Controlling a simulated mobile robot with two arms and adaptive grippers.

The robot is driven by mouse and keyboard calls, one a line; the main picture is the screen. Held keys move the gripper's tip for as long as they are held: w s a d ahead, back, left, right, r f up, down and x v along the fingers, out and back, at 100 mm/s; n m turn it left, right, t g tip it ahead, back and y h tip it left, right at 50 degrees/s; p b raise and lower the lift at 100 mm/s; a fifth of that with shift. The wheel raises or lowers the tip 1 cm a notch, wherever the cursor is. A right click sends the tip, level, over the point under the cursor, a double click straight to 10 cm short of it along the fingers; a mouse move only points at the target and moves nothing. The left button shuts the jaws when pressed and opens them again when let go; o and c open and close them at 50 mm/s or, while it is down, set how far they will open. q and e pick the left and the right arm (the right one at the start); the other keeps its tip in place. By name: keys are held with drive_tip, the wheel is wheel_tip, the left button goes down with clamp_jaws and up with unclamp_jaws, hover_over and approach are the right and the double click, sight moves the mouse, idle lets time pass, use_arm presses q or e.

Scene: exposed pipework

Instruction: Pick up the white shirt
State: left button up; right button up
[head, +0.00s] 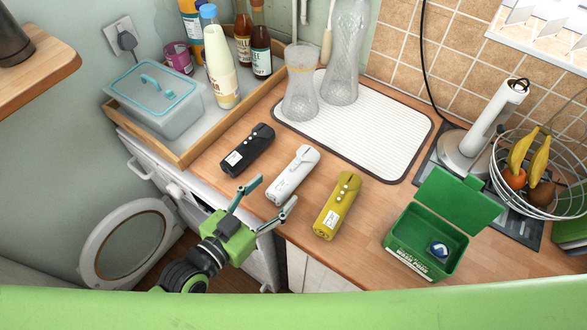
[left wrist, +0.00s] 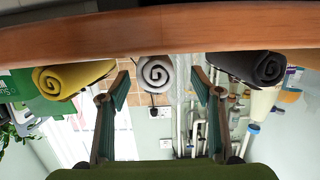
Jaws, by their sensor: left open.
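The white shirt (head: 293,175) is a rolled bundle with a label, lying on the wooden counter between a black roll (head: 248,150) and a yellow roll (head: 338,206). My left gripper (head: 275,192) is open and empty, at the counter's front edge by the near end of the white roll. In the left wrist view, the spiral end of the white shirt (left wrist: 156,74) shows between the two spread fingers of the left gripper (left wrist: 161,82). I cannot tell whether the fingers reach alongside it. My right gripper is not in view.
A green open box (head: 428,237) stands right of the yellow roll. A white drying mat (head: 365,128) with glass vessels lies behind the rolls. A wooden tray (head: 190,155) with bottles and a lidded container is at the left. The counter edge (left wrist: 160,32) shows in the wrist view.

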sight(282, 185)
use_arm(q)
drive_tip(key=x, duration=0.3)
drive_tip(key=shift+w+d, duration=0.15)
drive_tip(key=shift+w+d+p, duration=0.15)
drive_tip(key=shift+d+p, duration=0.05)
drive_tip(key=shift+p, duration=0.15)
drive_tip(key=x, duration=0.2)
drive_tip(key=p+x, duration=0.1)
drive_tip(key=x, duration=0.1)
drive_tip(key=shift+w+d+f, duration=0.1)
drive_tip(key=shift+d+f, duration=0.15)
drive_tip(key=shift+a, duration=0.1)
drive_tip(key=c, duration=1.4)
